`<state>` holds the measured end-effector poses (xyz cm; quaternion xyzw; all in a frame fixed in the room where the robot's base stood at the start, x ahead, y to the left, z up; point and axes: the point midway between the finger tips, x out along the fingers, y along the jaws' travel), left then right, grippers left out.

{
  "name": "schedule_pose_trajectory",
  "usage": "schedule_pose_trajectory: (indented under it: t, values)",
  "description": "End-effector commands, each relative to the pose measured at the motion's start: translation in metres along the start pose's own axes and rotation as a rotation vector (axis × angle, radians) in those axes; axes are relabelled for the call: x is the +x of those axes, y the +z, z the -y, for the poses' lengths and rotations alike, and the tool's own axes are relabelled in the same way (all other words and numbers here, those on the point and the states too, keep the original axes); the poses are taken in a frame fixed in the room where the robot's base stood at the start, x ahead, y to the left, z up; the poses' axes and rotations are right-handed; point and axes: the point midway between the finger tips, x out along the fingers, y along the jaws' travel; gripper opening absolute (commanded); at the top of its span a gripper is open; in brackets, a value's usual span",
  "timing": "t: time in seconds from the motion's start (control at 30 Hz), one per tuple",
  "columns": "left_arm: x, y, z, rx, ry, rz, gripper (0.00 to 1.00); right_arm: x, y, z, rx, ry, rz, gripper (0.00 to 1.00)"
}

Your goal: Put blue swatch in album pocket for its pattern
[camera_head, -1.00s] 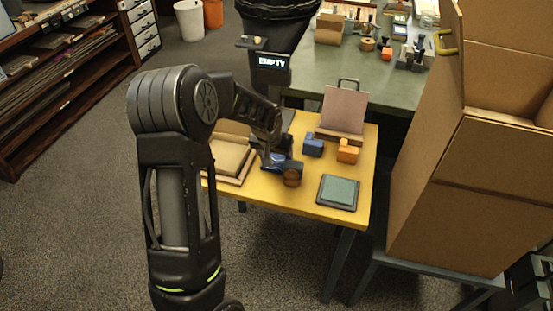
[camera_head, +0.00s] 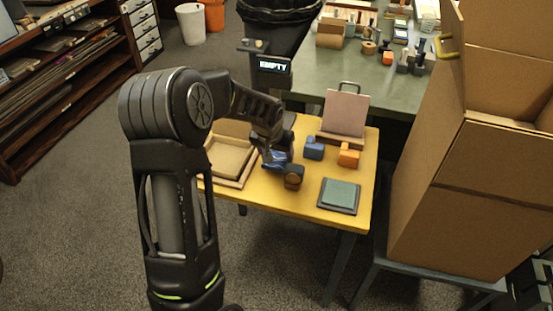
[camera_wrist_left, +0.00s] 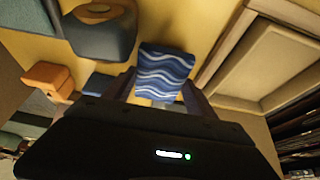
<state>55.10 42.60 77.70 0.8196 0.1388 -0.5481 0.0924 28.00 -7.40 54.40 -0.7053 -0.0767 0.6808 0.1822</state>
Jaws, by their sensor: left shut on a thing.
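My left gripper (camera_wrist_left: 162,95) is shut on the blue swatch (camera_wrist_left: 166,70), which has white wavy lines and sticks out beyond the fingers in the left wrist view. In the head view the gripper (camera_head: 272,152) is above the yellow table, and part of the swatch (camera_head: 277,162) shows below it. A tan, shallow tray-like holder (camera_head: 242,180) with a raised rim lies to the left of the gripper, partly hidden by my arm. Its rim and recess also show at the right in the left wrist view (camera_wrist_left: 233,50). I cannot tell whether it is the album. My right gripper is out of view.
A dark piece with a brown round end (camera_head: 293,178) stands close to the swatch. A blue block (camera_head: 314,149), an orange block (camera_head: 348,157), a teal pad (camera_head: 340,194) and an upright pinkish board (camera_head: 345,112) are on the yellow table (camera_head: 300,206). A large cardboard box (camera_head: 445,220) stands right.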

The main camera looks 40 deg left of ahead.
Motion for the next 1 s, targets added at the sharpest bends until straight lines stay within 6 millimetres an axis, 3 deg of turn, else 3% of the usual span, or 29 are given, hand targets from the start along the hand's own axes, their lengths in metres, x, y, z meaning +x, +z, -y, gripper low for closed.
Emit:
schedule_pose_trajectory:
  t: [0.2, 0.4, 1.0]
  values:
    - [-0.041, -0.018, 0.000, -0.002, 0.001, -0.006, 0.18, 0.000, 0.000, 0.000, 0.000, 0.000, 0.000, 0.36]
    - [-0.067, -0.028, 0.000, 0.000, 0.000, -0.003, 0.18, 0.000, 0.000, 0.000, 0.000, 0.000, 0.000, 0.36]
    - [-0.071, -0.029, 0.000, -0.001, 0.000, 0.000, 0.18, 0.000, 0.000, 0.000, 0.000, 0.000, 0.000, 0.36]
